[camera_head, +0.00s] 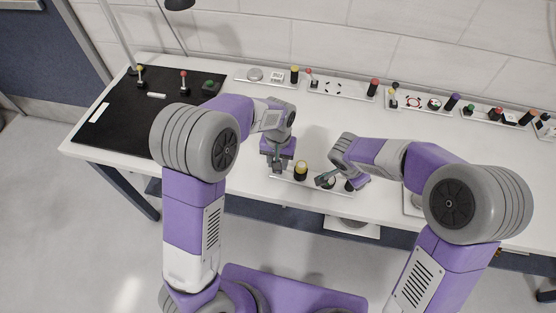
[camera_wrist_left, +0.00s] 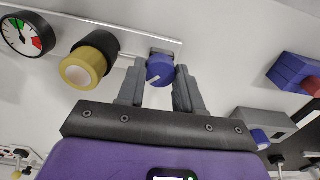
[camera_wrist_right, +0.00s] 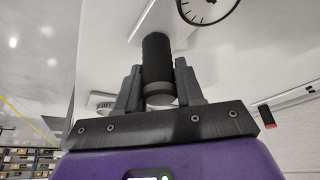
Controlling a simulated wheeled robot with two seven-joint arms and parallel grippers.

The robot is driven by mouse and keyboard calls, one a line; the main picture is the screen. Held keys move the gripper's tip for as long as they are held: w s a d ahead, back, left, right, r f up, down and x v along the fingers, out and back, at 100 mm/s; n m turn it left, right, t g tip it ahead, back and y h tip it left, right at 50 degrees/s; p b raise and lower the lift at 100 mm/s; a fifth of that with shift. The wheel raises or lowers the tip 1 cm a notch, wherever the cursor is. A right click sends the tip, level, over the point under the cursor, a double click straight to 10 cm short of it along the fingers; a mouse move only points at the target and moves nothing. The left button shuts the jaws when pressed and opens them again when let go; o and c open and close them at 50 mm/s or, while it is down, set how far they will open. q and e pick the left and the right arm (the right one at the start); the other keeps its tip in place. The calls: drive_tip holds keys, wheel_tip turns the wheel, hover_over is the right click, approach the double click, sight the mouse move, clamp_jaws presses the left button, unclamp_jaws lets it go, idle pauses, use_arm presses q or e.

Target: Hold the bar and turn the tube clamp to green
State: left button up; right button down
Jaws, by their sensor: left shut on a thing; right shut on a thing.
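A narrow white strip (camera_head: 285,178) near the table's front edge carries the parts in front of me. My left gripper (camera_wrist_left: 160,76) is shut on a round blue knob (camera_wrist_left: 159,72) with a white line, at the strip's end. Beside it is a black-and-yellow cylinder (camera_wrist_left: 89,62), seen from above in the head view (camera_head: 301,171). A gauge (camera_wrist_left: 26,34) with green and red zones follows; I cannot read its needle surely. My right gripper (camera_wrist_right: 158,78) is shut on an upright black cylindrical handle (camera_wrist_right: 157,58) at the other end. No part is plainly labelled bar or clamp.
A black mat (camera_head: 130,115) with lever switches lies on the left of the white table (camera_head: 240,105). Several strips with buttons and knobs, such as this one (camera_head: 342,89), line the back edge. The table between is mostly clear.

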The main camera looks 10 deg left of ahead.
use_arm(q)
drive_tip(key=o, duration=1)
drive_tip(key=shift+o, duration=0.2)
wheel_tip(320, 180, up, 12)
